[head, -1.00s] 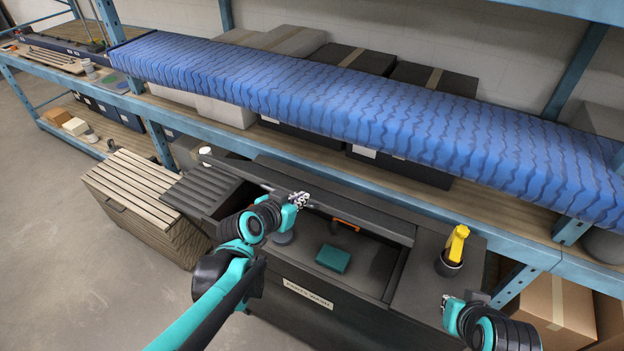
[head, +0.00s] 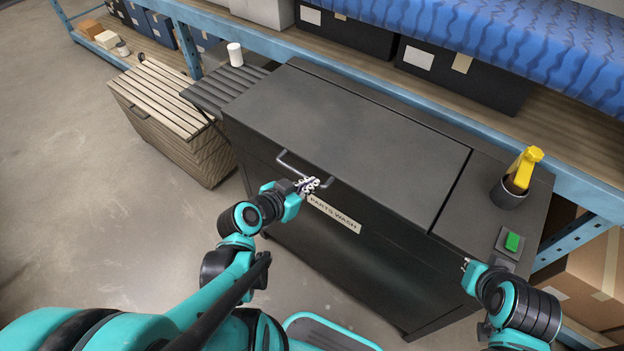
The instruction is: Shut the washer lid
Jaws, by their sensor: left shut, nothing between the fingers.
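The parts washer (head: 375,255) is a dark box with a "PARTS WASH" label (head: 333,213) on its front. Its lid (head: 350,130) lies flat over the tub, and the inside is hidden. A bar handle (head: 290,168) sticks out at the lid's front edge. My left gripper (head: 311,185) is shut and empty, at the handle's right end just above the label; whether it touches is unclear. My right gripper (head: 466,266) is at the washer's front right, below the green button (head: 512,242); its fingers are too small to read.
A slatted wooden chest (head: 165,110) stands left of the washer. A ribbed side shelf (head: 220,90) holds a white cup (head: 235,54). A yellow-handled tool (head: 524,168) stands in a dark cup (head: 508,195) on the right. A blue rack (head: 590,180) runs behind. Floor at left is clear.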

